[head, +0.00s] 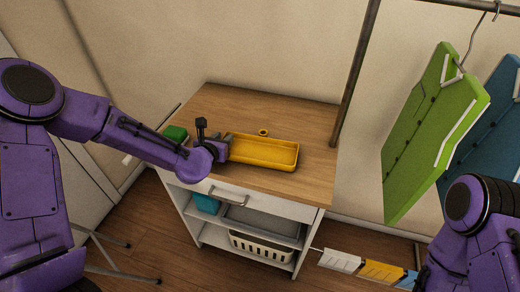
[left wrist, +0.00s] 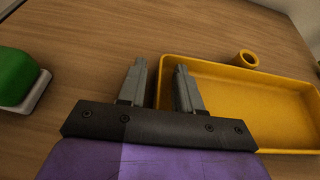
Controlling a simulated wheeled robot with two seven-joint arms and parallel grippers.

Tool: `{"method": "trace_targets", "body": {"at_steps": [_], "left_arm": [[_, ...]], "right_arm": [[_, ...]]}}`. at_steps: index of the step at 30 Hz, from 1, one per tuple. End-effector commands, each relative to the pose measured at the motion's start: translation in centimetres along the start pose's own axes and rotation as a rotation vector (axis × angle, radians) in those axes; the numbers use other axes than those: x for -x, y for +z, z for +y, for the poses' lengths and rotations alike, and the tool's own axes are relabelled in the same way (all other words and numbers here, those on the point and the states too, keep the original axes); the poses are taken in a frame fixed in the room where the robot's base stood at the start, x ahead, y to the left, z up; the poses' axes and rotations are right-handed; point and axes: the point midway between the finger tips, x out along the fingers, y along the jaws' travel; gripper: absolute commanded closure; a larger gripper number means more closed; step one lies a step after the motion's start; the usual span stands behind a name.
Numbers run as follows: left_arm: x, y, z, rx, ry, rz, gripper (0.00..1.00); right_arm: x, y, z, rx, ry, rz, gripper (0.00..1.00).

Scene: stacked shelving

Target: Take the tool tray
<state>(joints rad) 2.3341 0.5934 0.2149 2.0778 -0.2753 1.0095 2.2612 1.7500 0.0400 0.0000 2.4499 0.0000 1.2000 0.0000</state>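The tool tray is a shallow yellow rectangular tray (head: 264,163) on the wooden top of a white cabinet; it looks empty. It also shows in the left wrist view (left wrist: 250,90), right of centre. My left gripper (head: 227,146) is at the tray's left end. In the left wrist view my left gripper (left wrist: 160,66) has its two grey fingers apart, one outside the tray's left wall and one over its inside. The wall lies between them, with a visible gap. My right arm shows at the lower right of the head view, but its gripper is out of view.
A small yellow ring (head: 263,132) lies just behind the tray. A green object (head: 175,132) sits left of my left gripper. The cabinet top (head: 315,120) is clear to the right. Green (head: 425,135) and blue hanging panels are at the right. A white basket (head: 262,248) stands below.

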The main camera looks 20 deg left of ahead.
Motion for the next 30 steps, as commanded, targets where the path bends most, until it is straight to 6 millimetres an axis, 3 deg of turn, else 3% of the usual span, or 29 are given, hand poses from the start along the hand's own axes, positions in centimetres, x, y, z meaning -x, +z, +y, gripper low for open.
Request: {"method": "trace_targets", "body": {"at_steps": [5,8,20,26,30], "left_arm": [[0.0,0.0,0.0,0.000,0.000,0.000,0.69],[0.0,0.0,0.0,0.000,0.000,0.001,1.00],[0.2,0.3,-0.1,0.000,-0.001,0.001,1.00],[1.4,3.2,-0.1,0.001,0.000,0.001,1.00],[4.9,5.7,-0.3,0.005,-0.002,0.002,1.00]], "right_arm": [[0.0,0.0,0.0,0.000,0.000,0.000,1.00],[0.0,0.0,0.0,0.000,0.000,0.000,1.00],[0.3,-0.1,0.0,0.000,0.000,0.000,1.00],[2.8,-1.1,0.2,0.000,0.000,0.000,1.00],[5.7,-2.4,0.5,0.000,0.000,0.000,1.00]]}}
